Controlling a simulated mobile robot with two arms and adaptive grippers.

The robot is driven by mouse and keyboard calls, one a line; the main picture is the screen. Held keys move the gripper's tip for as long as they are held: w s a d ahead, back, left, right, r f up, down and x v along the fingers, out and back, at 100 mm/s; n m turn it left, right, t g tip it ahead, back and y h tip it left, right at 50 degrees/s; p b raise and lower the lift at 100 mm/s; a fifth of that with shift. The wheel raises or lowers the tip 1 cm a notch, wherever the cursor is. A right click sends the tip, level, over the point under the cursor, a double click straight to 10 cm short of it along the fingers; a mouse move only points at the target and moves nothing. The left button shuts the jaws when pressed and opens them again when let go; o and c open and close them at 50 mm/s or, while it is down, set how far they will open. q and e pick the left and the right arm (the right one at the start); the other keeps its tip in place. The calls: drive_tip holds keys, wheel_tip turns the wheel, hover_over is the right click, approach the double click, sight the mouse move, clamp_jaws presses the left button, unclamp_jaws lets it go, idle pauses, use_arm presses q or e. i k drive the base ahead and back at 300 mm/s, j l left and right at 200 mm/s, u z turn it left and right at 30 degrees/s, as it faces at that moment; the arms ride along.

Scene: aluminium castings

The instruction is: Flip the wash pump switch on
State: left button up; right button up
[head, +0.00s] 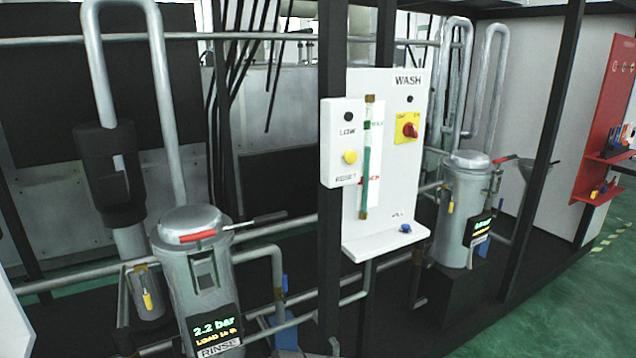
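A white panel (386,84) marked WASH hangs on a dark post in the middle of the head view. On its upper right is a red rotary switch (410,130) on a yellow plate (403,138). A dark, unlit round lamp (410,99) sits above the switch. The switch is too small to read its position. Neither of my grippers is in view.
A smaller box with a yellow RESET button (350,157) and a sight tube (366,180) are left of the switch. A blue knob (405,229) is below. Filter housings stand left (187,240) and right (466,200). Green floor (590,285) is clear at right.

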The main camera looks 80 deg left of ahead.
sight(409, 130)
drive_tip(key=u, duration=2.35)
